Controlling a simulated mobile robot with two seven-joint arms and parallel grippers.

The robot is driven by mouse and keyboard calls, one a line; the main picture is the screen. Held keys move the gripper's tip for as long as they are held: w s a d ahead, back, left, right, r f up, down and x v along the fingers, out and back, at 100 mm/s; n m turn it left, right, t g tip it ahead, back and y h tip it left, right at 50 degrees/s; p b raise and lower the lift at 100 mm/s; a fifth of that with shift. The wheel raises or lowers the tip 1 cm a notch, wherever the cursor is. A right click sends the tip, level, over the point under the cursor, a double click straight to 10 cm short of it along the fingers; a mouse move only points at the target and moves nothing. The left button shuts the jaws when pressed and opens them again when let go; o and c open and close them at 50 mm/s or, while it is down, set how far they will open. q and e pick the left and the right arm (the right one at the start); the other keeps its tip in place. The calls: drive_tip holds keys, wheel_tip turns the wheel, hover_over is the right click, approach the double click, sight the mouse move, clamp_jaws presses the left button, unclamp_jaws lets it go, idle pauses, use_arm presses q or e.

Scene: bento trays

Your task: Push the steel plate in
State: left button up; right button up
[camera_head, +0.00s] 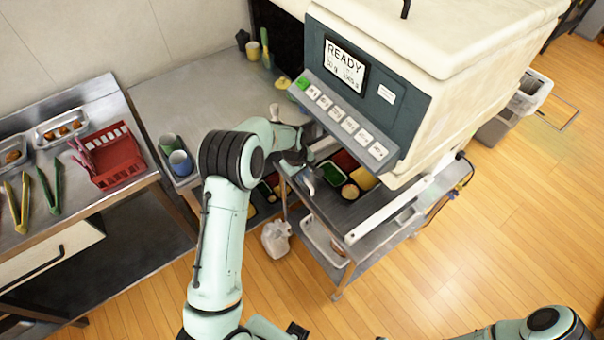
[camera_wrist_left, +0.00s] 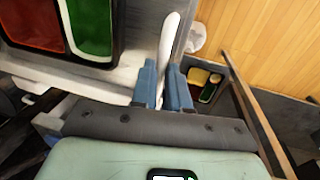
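The steel plate (camera_head: 325,205) lies under the machine's front, with a bento tray (camera_head: 347,172) of red, green and yellow compartments on it. My left gripper (camera_head: 303,172) is at the plate's left front corner, partly hidden by its own wrist. In the left wrist view, its blue fingers (camera_wrist_left: 164,82) stand close on either side of a narrow white handle-like bar (camera_wrist_left: 168,42), which fills the gap between them. The plate's pale edge (camera_wrist_left: 100,88) and the red and green compartments are just left of the fingers. My right gripper is not in view.
The large sealing machine (camera_head: 400,85) shows READY on its screen and overhangs the plate. A white jug (camera_head: 276,238) is below the plate. Open wooden floor lies at right.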

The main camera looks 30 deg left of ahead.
use_arm(q)
drive_tip(key=o, duration=0.4)
drive_tip(key=shift+w+d, duration=0.1)
drive_tip(key=shift+w, duration=0.2)
drive_tip(key=shift+c, duration=0.2)
wheel_tip(320, 180, up, 13)
drive_tip(key=s+a, duration=0.1)
drive_tip(key=s, duration=0.1)
drive_tip(key=shift+s+r, duration=0.15)
drive_tip(key=shift+s, duration=0.1)
